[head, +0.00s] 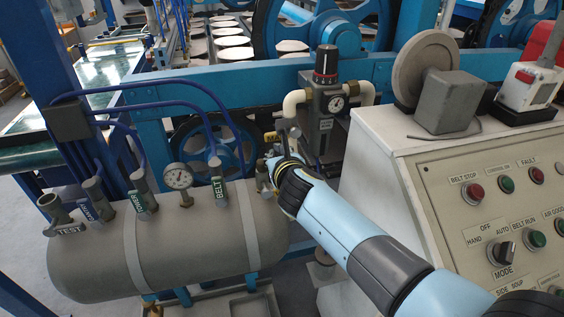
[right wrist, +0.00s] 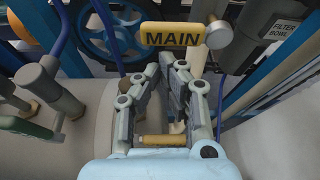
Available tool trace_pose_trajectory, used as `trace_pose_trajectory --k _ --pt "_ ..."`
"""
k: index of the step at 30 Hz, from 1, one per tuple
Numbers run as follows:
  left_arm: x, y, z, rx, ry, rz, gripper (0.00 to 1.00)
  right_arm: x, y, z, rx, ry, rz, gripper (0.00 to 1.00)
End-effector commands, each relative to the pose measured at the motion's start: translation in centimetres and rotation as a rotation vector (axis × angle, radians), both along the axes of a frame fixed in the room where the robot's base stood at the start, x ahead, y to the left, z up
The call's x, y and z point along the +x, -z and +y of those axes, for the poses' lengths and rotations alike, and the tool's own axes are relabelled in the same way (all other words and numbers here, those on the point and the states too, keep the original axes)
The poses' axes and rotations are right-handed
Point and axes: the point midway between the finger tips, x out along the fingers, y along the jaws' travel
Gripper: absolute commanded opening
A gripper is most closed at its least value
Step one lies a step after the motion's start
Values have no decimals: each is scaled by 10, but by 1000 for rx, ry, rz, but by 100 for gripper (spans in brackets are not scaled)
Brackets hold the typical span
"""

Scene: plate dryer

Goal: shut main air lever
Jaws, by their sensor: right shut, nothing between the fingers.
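The yellow MAIN tag (right wrist: 172,36) shows in the right wrist view, just beyond my fingertips. In the head view the yellow tag (head: 271,138) is small and partly hidden, below the filter regulator. A grey rounded knob (right wrist: 218,35) sits beside the tag's right end; I cannot tell for sure whether it is the lever's end. A brass fitting (right wrist: 165,140) shows low between my finger linkages. My right gripper (head: 272,164) is at the right end of the grey tank, close to the tag; its fingers (right wrist: 167,68) are shut and empty. Contact with the lever cannot be told. My left gripper is not in view.
The grey air tank (head: 190,248) carries a pressure gauge (head: 179,177) and several other labelled valves, including BELT (head: 218,187). The filter regulator (head: 326,105) stands behind my gripper. The control panel (head: 440,185) stands close on the right of my arm.

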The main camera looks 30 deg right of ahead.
Motion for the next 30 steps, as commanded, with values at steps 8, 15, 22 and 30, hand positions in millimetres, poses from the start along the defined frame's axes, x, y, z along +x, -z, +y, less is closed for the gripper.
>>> trace_pose_trajectory --k 8,15,22,30 --pt "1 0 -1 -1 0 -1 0 -56 -19 16 4 1 1 0" --pt "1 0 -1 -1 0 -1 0 -88 -31 24 1 -1 1 0" --pt "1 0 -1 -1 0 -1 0 -95 -35 26 1 -1 0 0" --pt "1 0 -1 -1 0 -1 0 -95 -34 26 0 -1 0 0"
